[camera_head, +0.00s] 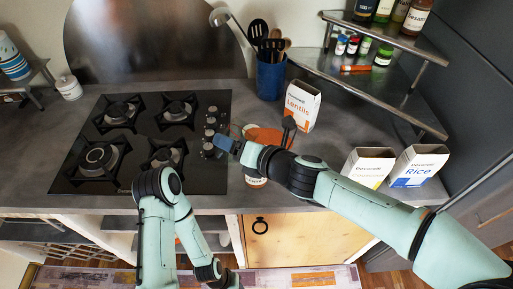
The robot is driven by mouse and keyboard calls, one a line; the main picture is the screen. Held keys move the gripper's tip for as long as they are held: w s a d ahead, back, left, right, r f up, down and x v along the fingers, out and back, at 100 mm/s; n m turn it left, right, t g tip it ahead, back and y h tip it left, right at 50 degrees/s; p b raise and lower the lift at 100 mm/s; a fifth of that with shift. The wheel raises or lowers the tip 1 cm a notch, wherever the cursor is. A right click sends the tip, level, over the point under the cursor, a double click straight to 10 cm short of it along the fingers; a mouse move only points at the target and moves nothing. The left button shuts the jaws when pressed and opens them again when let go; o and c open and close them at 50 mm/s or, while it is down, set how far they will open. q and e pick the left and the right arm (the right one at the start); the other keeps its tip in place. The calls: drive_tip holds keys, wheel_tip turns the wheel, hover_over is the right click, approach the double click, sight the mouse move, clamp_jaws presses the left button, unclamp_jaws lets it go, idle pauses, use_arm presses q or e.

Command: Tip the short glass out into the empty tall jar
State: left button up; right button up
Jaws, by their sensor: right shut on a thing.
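My right gripper (226,143) reaches in from the right and is over the counter at the right edge of the hob. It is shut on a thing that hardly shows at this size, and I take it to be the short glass. A small pale container with an orange-brown part (256,182) stands on the counter below my right wrist, partly hidden by it. I cannot tell whether it is the tall jar. My left arm bends down in the lower middle, and its gripper is not in view.
A black gas hob (83,172) fills the counter's left. An orange item (262,133) and a Lentils box (302,104) are behind my right wrist. A blue utensil pot (270,79) is at the back. Two boxes, one marked Rice (418,166), stand right. A metal corner shelf (400,95) holds jars.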

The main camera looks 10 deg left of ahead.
sight(227, 161)
drive_tip(key=shift+s+a+r+n+h, duration=0.2)
drive_tip(key=shift+s+r+n+h, duration=0.15)
drive_tip(key=shift+n, duration=0.25)
drive_tip(key=f+b, duration=0.1)
drive_tip(key=s+a+f+n+t+h+b, duration=0.1)
drive_tip(key=f+b, duration=0.1)
drive_tip(key=f+n+b, duration=0.1)
drive_tip(key=b, duration=0.1)
drive_tip(key=shift+s+a+f+t, duration=0.15)
drive_tip(key=shift+s+f+t, duration=0.15)
drive_tip(key=shift+t, duration=0.1)
use_arm(q)
wheel_tip(227, 161, down, 12)
drive_tip(key=s+b, duration=0.2)
drive_tip(key=b, duration=0.4)
drive_tip(key=shift+s+b, duration=0.15)
drive_tip(key=shift+b, duration=0.25)
use_arm(e)
drive_tip(key=shift+s+a+f+n+t+h, duration=0.25)
drive_tip(key=shift+f+n, duration=0.2)
drive_tip(key=shift+f, duration=0.4)
drive_tip(key=shift+s+a+f+n+t+h, duration=0.2)
drive_tip(key=shift+f+n, duration=0.3)
drive_tip(key=shift+f, duration=0.35)
drive_tip(key=shift+s+a+f+n+t+h, duration=0.2)
drive_tip(key=shift+f+n, duration=0.25)
drive_tip(key=shift+f, duration=0.4)
